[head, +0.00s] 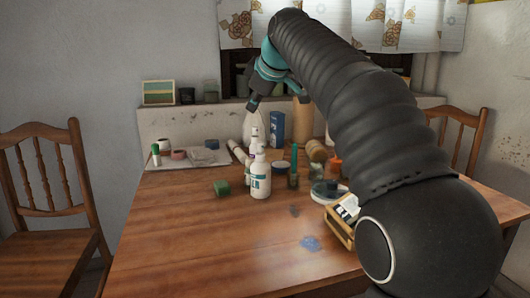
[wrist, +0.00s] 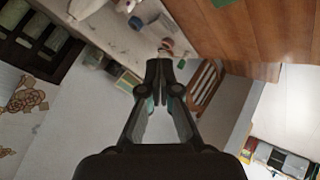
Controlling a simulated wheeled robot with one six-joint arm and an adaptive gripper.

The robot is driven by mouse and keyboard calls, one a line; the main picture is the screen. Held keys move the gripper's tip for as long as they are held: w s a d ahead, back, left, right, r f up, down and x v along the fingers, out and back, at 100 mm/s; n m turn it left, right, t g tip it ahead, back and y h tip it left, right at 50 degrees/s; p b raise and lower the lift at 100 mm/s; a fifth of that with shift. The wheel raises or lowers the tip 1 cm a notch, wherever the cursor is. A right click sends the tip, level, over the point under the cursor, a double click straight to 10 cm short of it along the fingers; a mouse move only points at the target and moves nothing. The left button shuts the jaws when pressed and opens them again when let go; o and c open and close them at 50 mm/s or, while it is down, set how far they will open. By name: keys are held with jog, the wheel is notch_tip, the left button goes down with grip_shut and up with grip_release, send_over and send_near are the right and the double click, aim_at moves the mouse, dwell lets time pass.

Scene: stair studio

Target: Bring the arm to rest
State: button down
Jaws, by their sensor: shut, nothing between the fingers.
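My arm reaches from the lower right of the head view up and over the wooden table (head: 185,225), bent at the top. My gripper (head: 253,104) hangs at the end, above the back of the table and pointing down. In the wrist view my gripper (wrist: 159,66) has its two dark fingers brought together at the tips, with nothing held. The fingers appear apart from the things below. My arm hides part of the table's right side and the wall behind.
A chair (head: 46,195) is at left, another chair (head: 463,135) at right. The table's front left is clear.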

jog(key=s+d+f+m+h, duration=0.1)
jog(key=s+d+f+m, duration=0.25)
jog(key=s, duration=0.25)
jog(key=s+d+f+m+g+h, duration=0.1)
jog(key=s+d+f+m, duration=0.1)
jog(key=s+d+f, duration=0.4)
jog(key=s+d+f+m, duration=0.2)
jog(key=s+d, duration=0.1)
jog(key=s, duration=0.4)
jog(key=s+d+f+m+h, duration=0.1)
jog(key=s+d+f+m, duration=0.2)
jog(key=s+f, duration=0.6)
jog(key=s+d+f+m+g+h, duration=0.1)
jog(key=s+d+f+m, duration=0.2)
jog(key=s+f, duration=0.7)
jog(key=shift+f+m+g, duration=0.15)
jog(key=shift+m+g, duration=0.15)
jog(key=shift+m, duration=0.15)
